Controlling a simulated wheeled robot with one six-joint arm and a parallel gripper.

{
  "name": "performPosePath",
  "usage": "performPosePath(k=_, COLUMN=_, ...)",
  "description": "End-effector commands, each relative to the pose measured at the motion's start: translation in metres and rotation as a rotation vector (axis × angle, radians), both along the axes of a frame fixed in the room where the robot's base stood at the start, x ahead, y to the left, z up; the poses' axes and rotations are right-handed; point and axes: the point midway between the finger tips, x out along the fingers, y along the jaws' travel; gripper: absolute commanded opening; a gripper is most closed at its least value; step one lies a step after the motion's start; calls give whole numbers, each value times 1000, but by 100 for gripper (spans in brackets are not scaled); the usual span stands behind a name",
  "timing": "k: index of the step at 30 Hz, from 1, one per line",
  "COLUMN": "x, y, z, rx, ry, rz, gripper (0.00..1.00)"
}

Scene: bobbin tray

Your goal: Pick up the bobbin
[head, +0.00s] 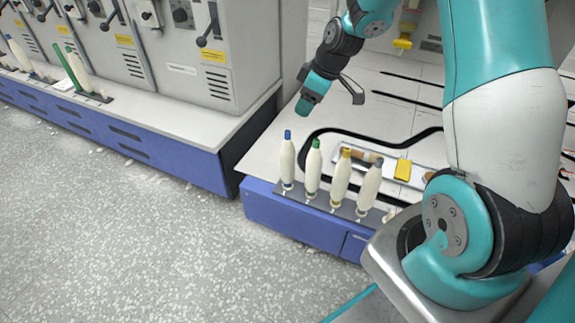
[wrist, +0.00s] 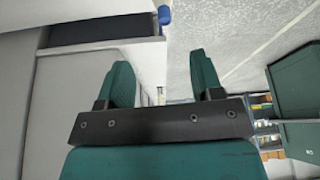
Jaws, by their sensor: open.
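Several white bobbins stand upright in a row on a dark strip along the table's front edge in the head view. Their tips are blue (head: 287,158), green (head: 313,168), yellow (head: 341,176) and grey (head: 369,187). My gripper (head: 308,104) hangs above and behind the blue-tipped bobbin, apart from it. In the wrist view, the two teal fingers of my gripper (wrist: 163,74) are spread with nothing between them. A small blue tip (wrist: 165,15) shows beyond them at the top; the body under it is mostly hidden.
A pale tray (head: 425,160) behind the bobbins holds a brown cylinder (head: 362,156) and a yellow block (head: 403,170). Grey machines (head: 200,45) stand on the left bench, with more bobbins (head: 78,73) at its edge. Speckled floor (head: 120,230) in front is clear.

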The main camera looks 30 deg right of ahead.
Motion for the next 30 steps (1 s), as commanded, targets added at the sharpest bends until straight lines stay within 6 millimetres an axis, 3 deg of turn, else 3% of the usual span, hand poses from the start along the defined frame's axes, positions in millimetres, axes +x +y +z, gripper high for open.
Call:
performPosePath(k=3, x=8, y=8, z=-31, rx=0, ry=3, rz=2, gripper=60)
performPosePath(k=9, x=18, y=18, z=-63, rx=1, ry=1, rz=2, gripper=60)
performPosePath(k=17, x=22, y=23, z=-77, rx=1, ry=2, rz=1, gripper=60)
performPosePath(k=25, x=29, y=35, z=-114, rx=0, ry=2, rz=2, gripper=60)
performPosePath(k=30, x=32, y=37, z=-121, rx=0, ry=0, rz=0, gripper=60)
